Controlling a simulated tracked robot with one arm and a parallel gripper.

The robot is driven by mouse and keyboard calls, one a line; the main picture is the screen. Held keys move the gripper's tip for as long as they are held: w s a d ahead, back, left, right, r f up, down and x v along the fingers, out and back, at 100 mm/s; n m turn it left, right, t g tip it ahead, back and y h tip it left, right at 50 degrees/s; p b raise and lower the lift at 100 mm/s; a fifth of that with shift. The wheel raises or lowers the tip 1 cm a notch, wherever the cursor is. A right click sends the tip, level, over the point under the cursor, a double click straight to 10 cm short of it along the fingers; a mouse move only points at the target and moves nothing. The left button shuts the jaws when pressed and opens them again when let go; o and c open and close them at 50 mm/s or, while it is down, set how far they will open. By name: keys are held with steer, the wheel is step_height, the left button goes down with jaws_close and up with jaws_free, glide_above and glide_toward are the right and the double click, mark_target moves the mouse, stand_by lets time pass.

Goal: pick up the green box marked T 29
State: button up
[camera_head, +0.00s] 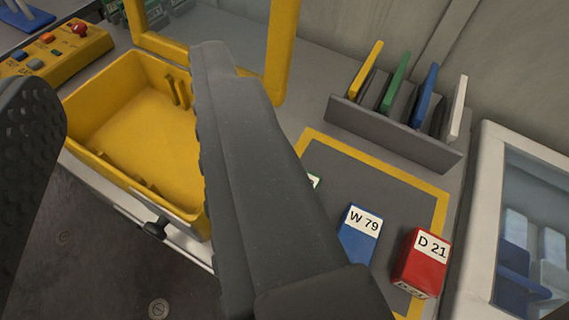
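A sliver of a green box with a white label (314,181) shows at the right edge of my gripper's right finger. The finger hides the rest of it, and its marking cannot be read. It stands on a grey mat with a yellow border (397,191). My gripper (122,85) is open, with its two dark fingers wide apart. Nothing is held between them. The right finger crosses the middle of the view, in front of the mat's left part. The left finger is at the left edge.
A blue box marked W 79 (357,243) and a red box marked D 21 (418,270) stand on the mat. A yellow open bin (126,95) shows between the fingers. Behind the mat is a rack (385,133) with coloured panels. A glass-fronted cabinet (490,195) stands right.

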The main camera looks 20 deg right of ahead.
steer(key=shift+w, duration=0.1)
